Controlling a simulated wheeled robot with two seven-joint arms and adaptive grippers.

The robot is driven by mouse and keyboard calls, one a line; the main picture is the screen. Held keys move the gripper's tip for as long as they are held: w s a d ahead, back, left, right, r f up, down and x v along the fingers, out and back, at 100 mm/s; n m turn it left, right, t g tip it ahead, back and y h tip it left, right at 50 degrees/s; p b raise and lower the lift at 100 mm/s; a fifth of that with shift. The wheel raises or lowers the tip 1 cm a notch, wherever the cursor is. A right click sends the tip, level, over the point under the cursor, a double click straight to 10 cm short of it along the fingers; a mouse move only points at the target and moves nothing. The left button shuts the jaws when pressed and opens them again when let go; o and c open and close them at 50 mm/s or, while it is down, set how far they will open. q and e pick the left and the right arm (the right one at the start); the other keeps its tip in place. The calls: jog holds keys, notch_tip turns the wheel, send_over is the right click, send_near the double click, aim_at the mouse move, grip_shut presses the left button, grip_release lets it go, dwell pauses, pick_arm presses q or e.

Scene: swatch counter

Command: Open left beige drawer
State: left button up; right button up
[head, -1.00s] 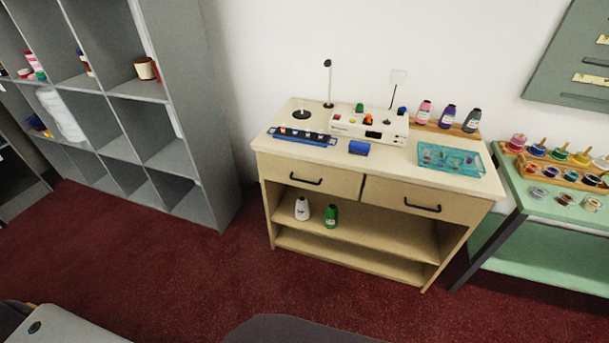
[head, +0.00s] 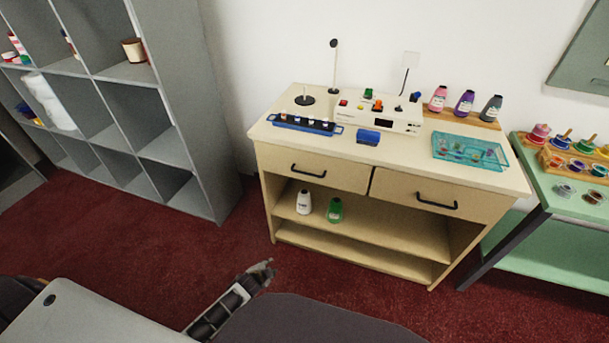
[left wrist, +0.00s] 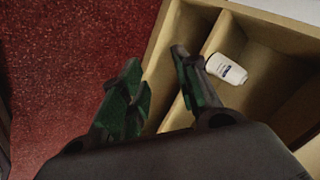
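The left beige drawer (head: 312,170) is shut in the counter's front, with a dark bar handle (head: 308,170). The right drawer (head: 432,196) beside it is also shut. My left gripper (head: 262,271) is low in front of the counter, below the drawer and apart from its handle. In the left wrist view its two fingers (left wrist: 158,80) are spread with nothing between them, and the counter's open shelves lie beyond. The drawer handle does not show in that view. My right gripper is not in view.
A white bottle (head: 304,202) and a green bottle (head: 335,210) stand on the shelf under the drawers. The top holds a blue rack (head: 306,124), a white device (head: 378,117) and a teal tray (head: 470,152). A grey shelf unit (head: 187,110) stands left. Red carpet (head: 330,270) is clear in front.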

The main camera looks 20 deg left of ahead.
pick_arm(q)
jog(key=w+d+r+m+t+b, duration=0.1)
jog(key=w+r+m+t+b, duration=0.1)
jog(key=w+r, duration=0.55)
jog(key=m+t+h+b, duration=0.1)
jog(key=m+t+b, duration=0.4)
jog(key=m, duration=0.1)
send_near(304, 173)
jog(key=f+v, duration=0.1)
jog(key=v, duration=0.2)
jog(key=shift+s+a+r, duration=0.1)
jog(key=shift+s+r, duration=0.1)
jog(key=shift+r, duration=0.15)
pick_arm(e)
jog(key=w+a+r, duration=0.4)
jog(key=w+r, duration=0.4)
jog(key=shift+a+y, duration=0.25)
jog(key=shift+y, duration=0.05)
pick_arm(q)
jog(key=shift+w, duration=0.15)
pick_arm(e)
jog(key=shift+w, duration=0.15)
pick_arm(q)
jog(key=shift+b+x, duration=1.2)
jog(key=shift+x, duration=5.55)
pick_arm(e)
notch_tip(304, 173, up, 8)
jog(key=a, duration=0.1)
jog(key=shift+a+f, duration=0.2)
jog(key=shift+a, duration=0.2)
